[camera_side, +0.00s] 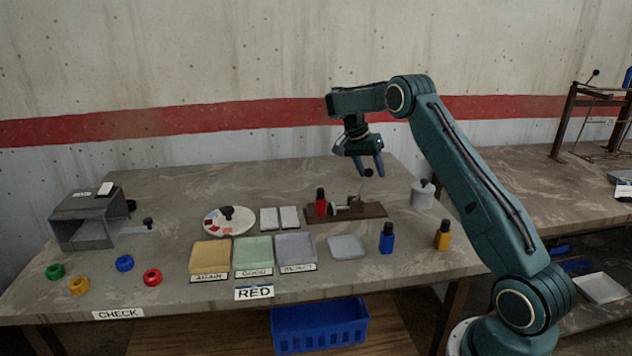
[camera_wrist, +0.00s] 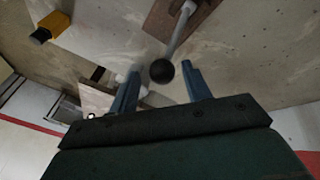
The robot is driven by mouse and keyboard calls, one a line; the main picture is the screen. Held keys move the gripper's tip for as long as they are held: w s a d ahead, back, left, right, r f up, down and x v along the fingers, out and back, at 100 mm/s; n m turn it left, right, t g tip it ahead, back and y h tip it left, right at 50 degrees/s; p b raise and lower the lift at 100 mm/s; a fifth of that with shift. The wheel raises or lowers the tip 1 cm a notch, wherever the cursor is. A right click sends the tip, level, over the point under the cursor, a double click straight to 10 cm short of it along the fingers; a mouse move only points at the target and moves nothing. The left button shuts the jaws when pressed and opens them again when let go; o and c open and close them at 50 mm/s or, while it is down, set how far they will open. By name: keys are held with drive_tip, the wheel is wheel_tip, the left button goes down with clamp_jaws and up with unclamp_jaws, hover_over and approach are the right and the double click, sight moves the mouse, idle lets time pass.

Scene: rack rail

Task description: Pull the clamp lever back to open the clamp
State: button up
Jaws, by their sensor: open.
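The clamp lever is a thin grey rod (camera_wrist: 180,32) ending in a black ball knob (camera_wrist: 162,71). The clamp (camera_side: 343,208) stands on a brown board (camera_side: 374,211), and its lever points up in the side view. A red bottle (camera_side: 320,203) stands at the clamp's left end. My gripper (camera_side: 372,170) is open above the board, fingers pointing down. In the wrist view the knob shows between the two blue fingertips (camera_wrist: 161,73), with gaps on both sides. I cannot tell how deep the knob sits between the fingers.
A blue bottle (camera_side: 386,238), a yellow bottle (camera_side: 443,235) and a white lidded jar (camera_side: 422,194) stand near the board. A grey tray (camera_side: 347,247) lies in front. Labelled trays, a round dial (camera_side: 229,221) and a grey box (camera_side: 88,219) are to the left.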

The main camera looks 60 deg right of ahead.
drive_tip(key=shift+s+d, duration=0.15)
wheel_tip(320, 180, up, 12)
drive_tip(key=s+d+t+y, duration=0.2)
drive_tip(key=t+y, duration=0.1)
drive_tip(key=s+a+r+n+t, duration=0.1)
drive_tip(key=s+a+r+n, duration=0.1)
drive_tip(key=a, duration=0.6)
drive_tip(key=s+a+r+n+t, duration=0.1)
drive_tip(key=s+a+r+n, duration=0.2)
drive_tip(key=a, duration=0.5)
drive_tip(key=s+a+r+n+t, duration=0.1)
drive_tip(key=a+n, duration=0.3)
drive_tip(key=a, duration=0.5)
drive_tip(key=shift+s+r+h, duration=0.3)
drive_tip(key=shift+s+r, duration=0.4)
idle(1.2)
drive_tip(key=shift+c, duration=0.2)
